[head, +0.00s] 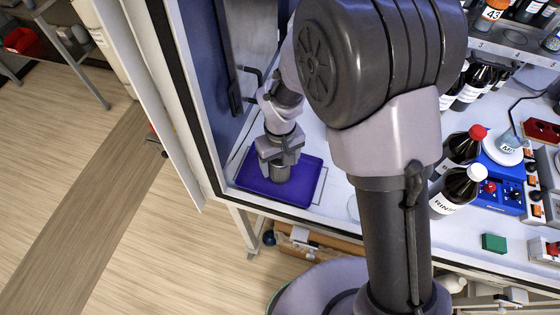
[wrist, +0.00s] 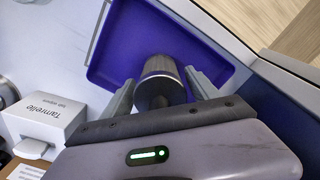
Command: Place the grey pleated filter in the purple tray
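The grey pleated filter (wrist: 160,80) is a dark grey ribbed cylinder with a lighter metallic band, between my gripper's two fingers in the wrist view. The purple tray (wrist: 105,62) is shallow with a raised rim and lies behind the filter. In the head view the filter (head: 281,173) is upright below my gripper (head: 281,160), over the middle of the purple tray (head: 312,178). Whether its base touches the tray floor is hidden.
A white box (wrist: 45,118) with printed text stands left of the tray in the wrist view. The bench's front edge runs close to the tray.

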